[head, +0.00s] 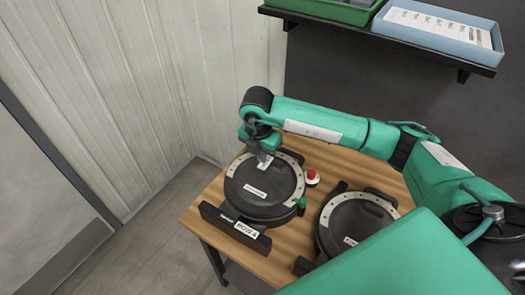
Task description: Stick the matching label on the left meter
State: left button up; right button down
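The left meter (262,198) is a round black unit with a pale rim, on the wooden table. A white label with dark print (255,192) lies on its lid. A black bar at its front carries a white plate (247,230) that seems to read "ROW 4". The right meter (352,222) is similar, with a white label at its lower left, and is partly hidden by my arm. My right gripper (265,161) points down over the back of the left meter's lid. A pale patch shows at its fingertips; whether the fingers hold anything is unclear. My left gripper is out of view.
A red button (312,178) stands right of the left meter. A dark wall shelf (420,45) holds a green tray (335,8) and a blue tray (474,49) with a white printed sheet. A ribbed pale wall is at the left.

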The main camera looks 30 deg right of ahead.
aim_at(262, 176)
jog(key=shift+f, duration=0.55)
notch_tip(262, 176, down, 5)
jog(key=b, duration=0.3)
jog(key=shift+r, duration=0.1)
jog(key=shift+f+b, duration=0.3)
jog(key=shift+b, duration=0.1)
jog(key=shift+f+b, duration=0.35)
jog(key=shift+f, duration=0.05)
jog(key=c, duration=2.1)
grip_release()
jog(key=shift+c, duration=0.2)
jog(key=o, duration=0.5)
jog(key=shift+o, duration=0.2)
jog(key=shift+r, duration=0.1)
